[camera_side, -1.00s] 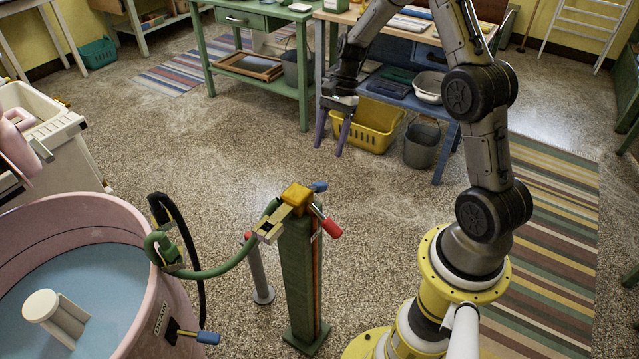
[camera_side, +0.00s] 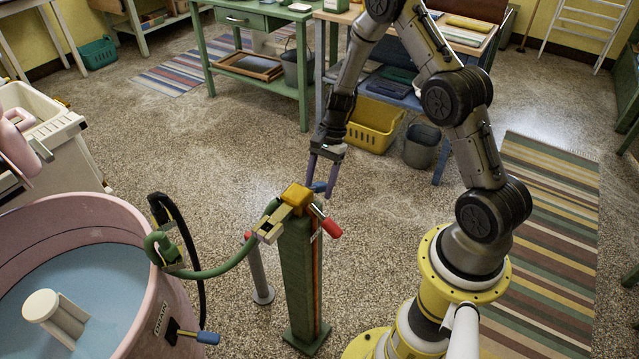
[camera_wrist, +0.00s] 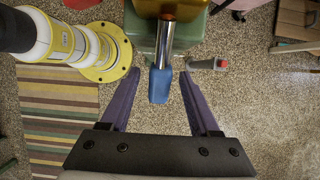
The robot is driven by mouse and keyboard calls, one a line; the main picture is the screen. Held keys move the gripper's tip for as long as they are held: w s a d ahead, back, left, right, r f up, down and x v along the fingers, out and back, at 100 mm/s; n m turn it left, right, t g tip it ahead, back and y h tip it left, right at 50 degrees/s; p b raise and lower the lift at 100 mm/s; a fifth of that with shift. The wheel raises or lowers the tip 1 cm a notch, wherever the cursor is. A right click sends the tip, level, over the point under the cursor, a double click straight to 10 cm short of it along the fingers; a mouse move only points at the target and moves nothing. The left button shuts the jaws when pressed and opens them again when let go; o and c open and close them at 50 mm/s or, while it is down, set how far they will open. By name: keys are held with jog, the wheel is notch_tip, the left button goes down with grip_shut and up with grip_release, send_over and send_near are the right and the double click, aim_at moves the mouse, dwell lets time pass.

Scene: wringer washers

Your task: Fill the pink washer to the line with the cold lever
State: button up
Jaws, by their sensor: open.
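The pink washer (camera_side: 172,300) stands at the lower left with pale blue water inside, around a white agitator (camera_side: 55,315). A green hose (camera_side: 215,270) runs from the tap post (camera_side: 300,270) and hooks over its rim. The post's yellow valve body (camera_side: 298,196) carries a red-tipped lever (camera_side: 332,227) and a blue-tipped lever (camera_side: 318,187). My gripper (camera_side: 325,190) is open at the blue lever. In the wrist view the blue tip (camera_wrist: 160,85) lies between the open purple fingers of my gripper (camera_wrist: 160,80), with a gap on each side. The washer's fill line cannot be made out.
A blue-handled drain lever (camera_side: 207,338) sticks out of the washer's side. A grey post with a red top (camera_side: 260,270) stands beside the tap post. A yellow basket (camera_side: 375,125) and grey bucket (camera_side: 420,145) stand behind. The floor between is clear.

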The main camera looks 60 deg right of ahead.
grip_shut()
dwell(1.3)
